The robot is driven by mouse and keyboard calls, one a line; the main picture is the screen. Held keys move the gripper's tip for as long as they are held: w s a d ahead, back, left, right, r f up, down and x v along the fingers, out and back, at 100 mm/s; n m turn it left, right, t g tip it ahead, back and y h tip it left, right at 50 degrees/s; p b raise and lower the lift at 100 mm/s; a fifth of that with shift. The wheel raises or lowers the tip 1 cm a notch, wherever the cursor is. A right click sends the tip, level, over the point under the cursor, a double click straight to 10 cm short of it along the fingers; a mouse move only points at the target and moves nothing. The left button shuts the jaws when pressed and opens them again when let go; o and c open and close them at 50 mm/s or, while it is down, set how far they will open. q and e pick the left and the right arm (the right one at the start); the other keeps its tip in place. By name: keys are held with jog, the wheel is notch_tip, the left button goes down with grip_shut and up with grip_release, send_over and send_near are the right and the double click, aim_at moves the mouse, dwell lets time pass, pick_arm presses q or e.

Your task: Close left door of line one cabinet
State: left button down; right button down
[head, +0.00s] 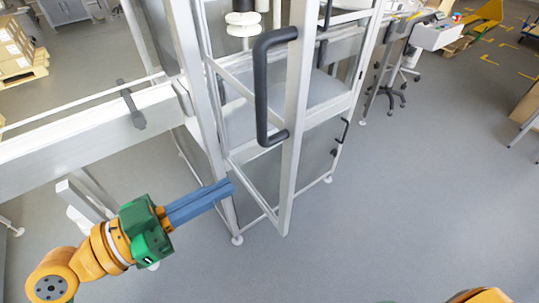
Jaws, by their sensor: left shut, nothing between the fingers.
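The line one cabinet (208,95) is a pale metal frame with clear panels, standing at top centre. Its left door (294,135) stands open, swung out towards me from the cabinet's left post. A black bar handle (261,88) is on the door's free edge. My left gripper (232,187), green with blue fingers, is shut and empty. Its fingertips overlap the lower part of the left post in the picture, left of the door; I cannot tell whether they touch. My right gripper is out of view; only a bit of my orange right arm shows at the bottom right.
A conveyor beam (85,125) runs into the cabinet from the left, above my left arm. Another conveyor section (436,36) and a chair (390,92) stand at the upper right. The grey floor in front and to the right is clear.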

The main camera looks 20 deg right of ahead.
aim_at(288, 155)
pick_arm(q)
jog(key=p+x, duration=0.2)
jog(key=x, duration=0.3)
jog(key=p+x, duration=0.2)
jog(key=x, duration=0.2)
jog(key=shift+d+r+p, duration=0.2)
jog(key=shift+d+p, duration=0.1)
jog(key=shift+d, duration=0.05)
jog(key=shift+w+d+f, duration=0.15)
jog(key=shift+w+d, duration=0.05)
jog(key=shift+d, duration=0.1)
jog(key=shift+f, duration=0.1)
